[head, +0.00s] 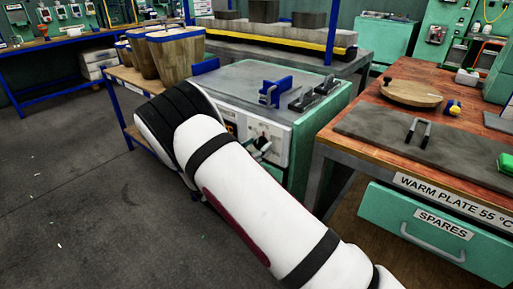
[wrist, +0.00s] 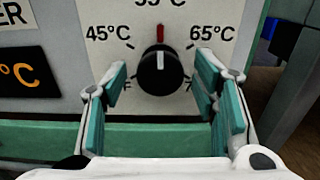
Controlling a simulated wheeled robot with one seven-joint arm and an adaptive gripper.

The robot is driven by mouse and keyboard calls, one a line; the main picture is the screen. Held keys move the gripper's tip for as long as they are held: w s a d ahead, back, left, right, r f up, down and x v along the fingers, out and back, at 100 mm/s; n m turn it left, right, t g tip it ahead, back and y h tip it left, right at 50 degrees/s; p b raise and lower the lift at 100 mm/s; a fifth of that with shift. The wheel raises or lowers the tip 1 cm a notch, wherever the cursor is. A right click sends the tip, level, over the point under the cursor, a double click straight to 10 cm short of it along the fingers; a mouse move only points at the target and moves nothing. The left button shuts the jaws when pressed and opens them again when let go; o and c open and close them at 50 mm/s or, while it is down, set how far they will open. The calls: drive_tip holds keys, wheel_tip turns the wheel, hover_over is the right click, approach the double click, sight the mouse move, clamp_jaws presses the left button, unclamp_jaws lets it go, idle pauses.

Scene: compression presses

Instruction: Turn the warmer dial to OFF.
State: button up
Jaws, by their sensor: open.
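In the wrist view the warmer dial (wrist: 160,72) is a round black knob on a pale panel. Its white line points up at a red mark, below a label cut off by the top edge. "45°C" is at upper left and "65°C" at upper right; lettering at lower left is partly covered by a finger. My gripper (wrist: 162,74) is open, one green-padded finger on each side of the knob, with visible gaps. In the head view the green warmer (head: 290,160) stands beyond my arm, which hides part of its front panel.
An orange digital display (wrist: 20,82) is left of the dial. A wooden bench (head: 375,156) with a warm plate stands right of the warmer. Wooden buckets (head: 178,55) stand at left. Blue and black clamps (head: 275,91) sit on the warmer's top.

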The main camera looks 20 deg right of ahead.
drive_tip(key=shift+c, duration=0.3)
drive_tip(key=c, duration=1.1)
